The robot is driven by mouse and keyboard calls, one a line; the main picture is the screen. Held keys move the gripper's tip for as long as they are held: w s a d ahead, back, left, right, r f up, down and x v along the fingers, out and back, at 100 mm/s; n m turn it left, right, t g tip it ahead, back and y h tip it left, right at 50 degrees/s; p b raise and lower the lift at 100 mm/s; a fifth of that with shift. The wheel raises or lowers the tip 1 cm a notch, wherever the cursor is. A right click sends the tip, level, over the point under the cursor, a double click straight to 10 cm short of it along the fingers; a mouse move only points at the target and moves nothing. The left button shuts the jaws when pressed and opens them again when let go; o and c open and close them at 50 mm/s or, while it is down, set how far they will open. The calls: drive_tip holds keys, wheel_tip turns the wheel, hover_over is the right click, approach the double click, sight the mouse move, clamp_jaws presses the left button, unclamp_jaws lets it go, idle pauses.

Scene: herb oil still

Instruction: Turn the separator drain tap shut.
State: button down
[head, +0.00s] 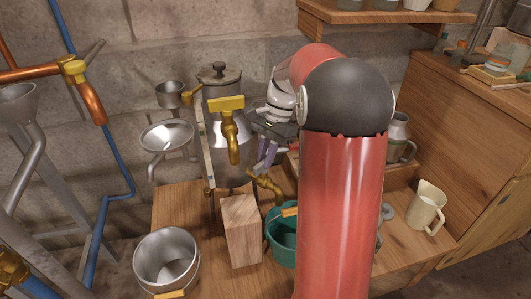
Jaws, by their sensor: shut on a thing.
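The separator (221,95) is a grey metal vessel with a dark lid, standing on the wooden bench by the stone wall. A brass tap with a yellow T-handle (227,104) shows at its upper front. A lower brass drain tap (266,186) comes out low on its right side, above a green bucket (283,245). My gripper (261,168) points down at this lower tap, its purple-grey fingers shut on the tap's handle. The handle is mostly hidden by the fingers, so its angle cannot be told.
A wooden block (241,232) stands in front of the separator. A metal pail (166,262) is at the front left. Metal funnels (167,136) hang left of the separator. A cream jug (426,206) is at the right. Copper and blue pipes run along the left.

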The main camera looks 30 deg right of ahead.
drive_tip(key=c, duration=1.5)
unclamp_jaws()
drive_tip(key=shift+o, duration=0.2)
drive_tip(key=v, duration=0.8)
drive_tip(key=shift+p, duration=0.4)
drive_tip(key=shift+d+f, duration=0.1)
